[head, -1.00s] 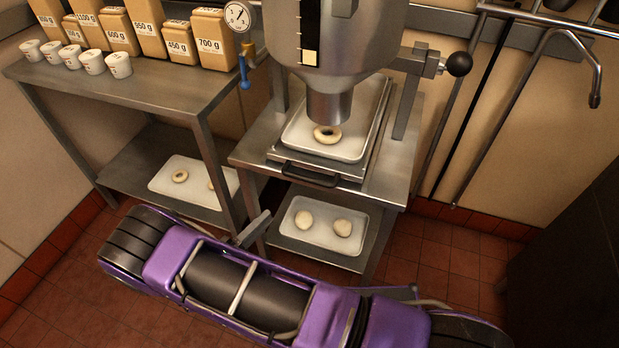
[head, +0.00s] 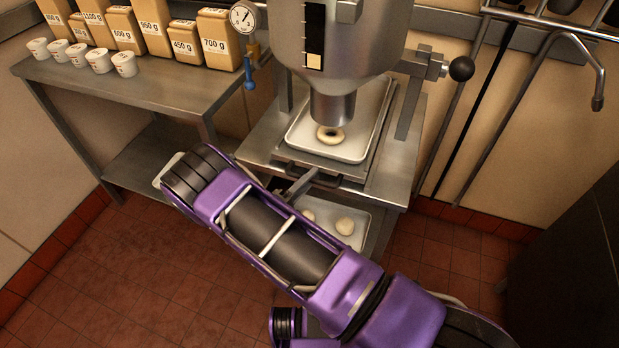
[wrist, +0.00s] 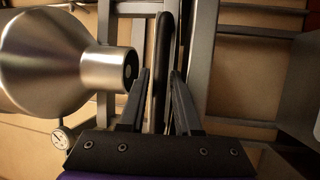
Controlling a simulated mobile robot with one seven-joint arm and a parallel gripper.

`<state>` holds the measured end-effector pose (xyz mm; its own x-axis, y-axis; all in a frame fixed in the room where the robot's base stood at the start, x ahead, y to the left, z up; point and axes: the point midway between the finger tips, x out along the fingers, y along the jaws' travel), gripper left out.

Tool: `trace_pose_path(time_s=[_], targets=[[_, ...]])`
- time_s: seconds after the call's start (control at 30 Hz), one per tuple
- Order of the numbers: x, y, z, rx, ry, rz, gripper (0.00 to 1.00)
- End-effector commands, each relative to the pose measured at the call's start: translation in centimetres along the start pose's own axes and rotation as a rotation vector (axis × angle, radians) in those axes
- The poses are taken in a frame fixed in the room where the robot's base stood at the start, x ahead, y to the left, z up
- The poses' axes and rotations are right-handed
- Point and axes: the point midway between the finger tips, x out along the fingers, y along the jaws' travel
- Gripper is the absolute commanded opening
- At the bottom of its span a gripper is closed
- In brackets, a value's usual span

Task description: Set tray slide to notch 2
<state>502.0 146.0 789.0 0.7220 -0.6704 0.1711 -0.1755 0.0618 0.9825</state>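The tray slide stands on a steel stand below the hopper. It carries a white tray (head: 352,148) with one ring of dough (head: 330,135) under the hopper's nozzle (head: 333,106). The slide's black handle (head: 330,183) is at its front edge. My gripper (head: 312,174) is at this handle, partly hidden by my arm. In the wrist view, turned sideways, the handle (wrist: 163,60) is a dark bar lying between the two fingers of my gripper (wrist: 159,75). The fingers are apart, with a gap visible on the left side. No notch marks can be made out.
A steel hopper (head: 345,45) with a black-knobbed lever (head: 461,68) hangs above. A lower tray (head: 355,222) with dough balls is partly behind my arm. A side table (head: 130,85) with weighed packets and cups stands left. The floor at left is clear.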

Motion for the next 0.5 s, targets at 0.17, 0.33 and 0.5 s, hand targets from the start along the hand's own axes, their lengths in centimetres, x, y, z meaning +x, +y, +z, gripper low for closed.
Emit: trace_pose_path(time_s=[0.17,0.33,0.5], targets=[[0.01,0.00,-0.01,0.000,0.000,0.000,0.32],[-0.01,0.00,-0.02,0.000,0.000,0.000,0.07],[-0.02,0.00,-0.02,0.000,0.000,0.000,0.00]])
